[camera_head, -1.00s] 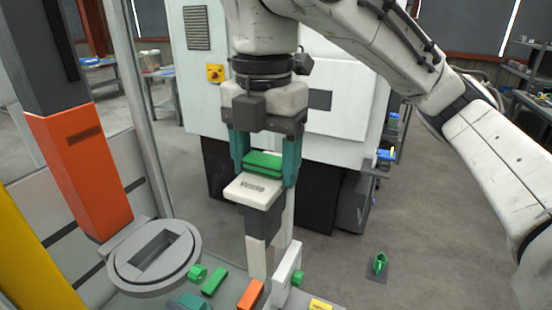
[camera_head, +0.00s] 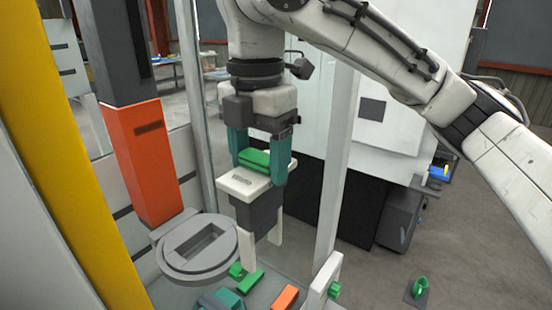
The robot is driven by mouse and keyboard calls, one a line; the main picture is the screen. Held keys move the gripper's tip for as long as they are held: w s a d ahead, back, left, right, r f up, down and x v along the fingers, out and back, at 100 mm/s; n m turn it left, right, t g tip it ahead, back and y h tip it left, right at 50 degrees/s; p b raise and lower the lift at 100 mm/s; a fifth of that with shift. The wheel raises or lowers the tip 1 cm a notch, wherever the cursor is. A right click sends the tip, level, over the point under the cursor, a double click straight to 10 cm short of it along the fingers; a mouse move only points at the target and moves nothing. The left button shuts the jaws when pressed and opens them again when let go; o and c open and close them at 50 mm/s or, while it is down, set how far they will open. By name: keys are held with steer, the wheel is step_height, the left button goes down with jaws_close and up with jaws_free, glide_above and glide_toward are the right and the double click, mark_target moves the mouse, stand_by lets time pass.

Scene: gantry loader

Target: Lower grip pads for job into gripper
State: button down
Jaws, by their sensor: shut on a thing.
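My gripper (camera_head: 261,168) has teal fingers and is shut on the green top block of the grip pads (camera_head: 255,218). These have a white lettered plate, a dark grey body and two pale prongs hanging down. They hang roughly upright. The loader's gripper (camera_head: 176,268) is a round grey head with a rectangular pocket on top, at the foot of the orange column (camera_head: 147,180). The held pads are just right of this head in the picture, with their body at about the pocket's picture height or above. The prong tips are clear of the pocket.
A yellow post (camera_head: 60,170) stands at the left. A pale upright post (camera_head: 335,165) is behind and right of the held pads. Below lie a green part (camera_head: 247,279), a teal part (camera_head: 222,299) and an orange block (camera_head: 286,298) beside a white upright plate (camera_head: 322,278).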

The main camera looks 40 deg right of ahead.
steer(key=w+a+b, duration=0.1)
steer(key=w+a, duration=0.5)
steer(key=w, duration=0.6)
steer(key=shift+a, duration=0.2)
stand_by(0.4)
steer(key=shift+w, duration=0.15)
steer(key=shift+f, duration=0.35)
stand_by(0.5)
steer(key=shift+f, duration=0.15)
step_height(320, 180, down, 8)
steer(key=b, duration=0.3)
steer(key=shift+r, duration=0.25)
stand_by(1.0)
steer(key=shift+f, duration=0.35)
stand_by(0.4)
steer(key=shift+f+b, duration=1.15)
steer(key=shift+f, duration=1.3)
steer(key=shift+f, duration=0.25)
